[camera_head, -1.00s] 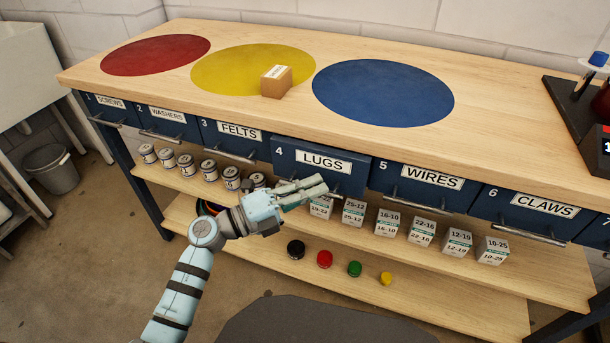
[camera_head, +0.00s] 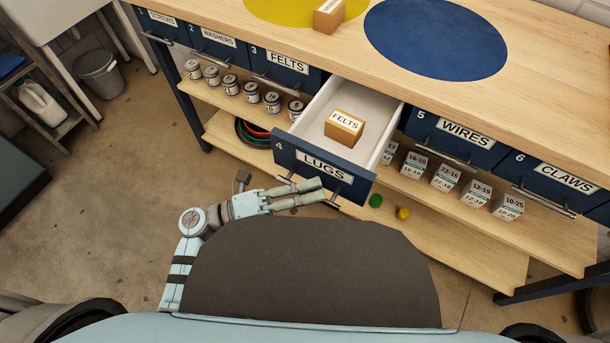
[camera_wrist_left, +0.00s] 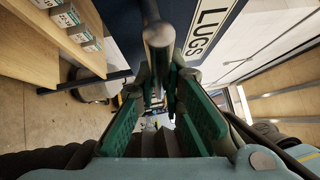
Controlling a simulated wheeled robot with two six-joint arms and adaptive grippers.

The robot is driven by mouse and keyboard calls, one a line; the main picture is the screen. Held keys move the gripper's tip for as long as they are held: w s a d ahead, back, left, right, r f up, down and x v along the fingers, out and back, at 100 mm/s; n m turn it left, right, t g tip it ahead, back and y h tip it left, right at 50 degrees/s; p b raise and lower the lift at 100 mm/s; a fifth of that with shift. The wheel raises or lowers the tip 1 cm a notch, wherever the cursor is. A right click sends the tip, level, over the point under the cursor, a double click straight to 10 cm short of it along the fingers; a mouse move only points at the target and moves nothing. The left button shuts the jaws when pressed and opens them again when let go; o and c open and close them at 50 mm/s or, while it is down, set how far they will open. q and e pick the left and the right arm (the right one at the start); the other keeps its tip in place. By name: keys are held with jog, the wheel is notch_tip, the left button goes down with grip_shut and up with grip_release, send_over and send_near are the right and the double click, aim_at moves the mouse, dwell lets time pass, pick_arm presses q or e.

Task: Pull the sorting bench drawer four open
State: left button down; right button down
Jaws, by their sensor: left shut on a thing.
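Drawer four (camera_head: 318,169), blue-fronted with a "LUGS" label, stands well out from the sorting bench (camera_head: 455,75). Its white inside shows, and a small cardboard box (camera_head: 344,127) labelled "FELTS" lies in it. My left gripper (camera_head: 318,190) is at the drawer front, shut on the metal bar handle (camera_head: 334,203). In the left wrist view the handle (camera_wrist_left: 158,42) runs between the green finger pads, close to the blue front with its label (camera_wrist_left: 208,28). My right gripper is in neither view.
Drawers three (camera_head: 285,66) and five (camera_head: 455,135) on either side are closed. Cans (camera_head: 251,92) and small boxes (camera_head: 446,178) line the shelf below. Another cardboard box (camera_head: 329,15) stands on the bench top. Bare floor (camera_head: 140,150) lies at left.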

pick_arm(q)
jog(key=shift+s, duration=0.1)
jog(key=c, duration=1.7)
grip_release()
jog(key=v, duration=1.2)
